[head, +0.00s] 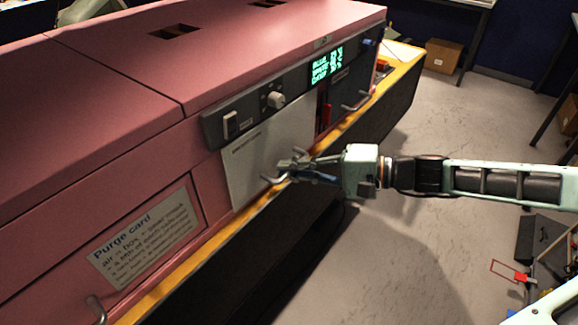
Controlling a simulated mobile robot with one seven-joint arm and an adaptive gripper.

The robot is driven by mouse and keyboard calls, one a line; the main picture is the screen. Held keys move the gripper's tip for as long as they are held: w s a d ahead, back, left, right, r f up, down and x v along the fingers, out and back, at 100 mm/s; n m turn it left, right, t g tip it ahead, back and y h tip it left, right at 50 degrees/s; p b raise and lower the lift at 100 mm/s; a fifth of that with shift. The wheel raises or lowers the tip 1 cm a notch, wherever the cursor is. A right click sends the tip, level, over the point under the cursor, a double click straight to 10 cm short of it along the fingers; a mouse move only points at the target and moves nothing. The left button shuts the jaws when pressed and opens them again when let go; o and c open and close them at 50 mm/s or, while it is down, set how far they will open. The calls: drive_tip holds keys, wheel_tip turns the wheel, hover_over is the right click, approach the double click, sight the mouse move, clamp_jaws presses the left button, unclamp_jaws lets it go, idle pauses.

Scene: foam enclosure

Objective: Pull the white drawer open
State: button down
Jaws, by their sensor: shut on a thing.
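The white drawer (266,143) is a flat white front panel set in the long pink cabinet (125,92), below a dark control strip. Its handle (270,179) is a small metal bar low on the panel. My gripper (286,173) reaches in from the right at the handle, its fingers shut on it. The fingers cover part of the handle. The drawer front looks about level with the cabinet face; I cannot tell whether there is a small gap.
A yellow ledge (166,293) runs below the cabinet front. Another handle (356,102) sits to the right and one (96,310) at lower left. Grey floor (430,255) in front is mostly clear, with loose items (540,245) at lower right. A cardboard box (443,56) stands behind.

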drive_tip(key=s+d+p, duration=1.1)
drive_tip(key=s+d, duration=0.5)
drive_tip(key=d, duration=0.4)
drive_tip(key=shift+d+p, duration=0.3)
drive_tip(key=shift+d, duration=0.05)
drive_tip(key=shift+s, duration=0.1)
drive_tip(key=c, duration=2.3)
unclamp_jaws()
drive_tip(key=v, duration=1.2)
drive_tip(key=shift+f, duration=0.15)
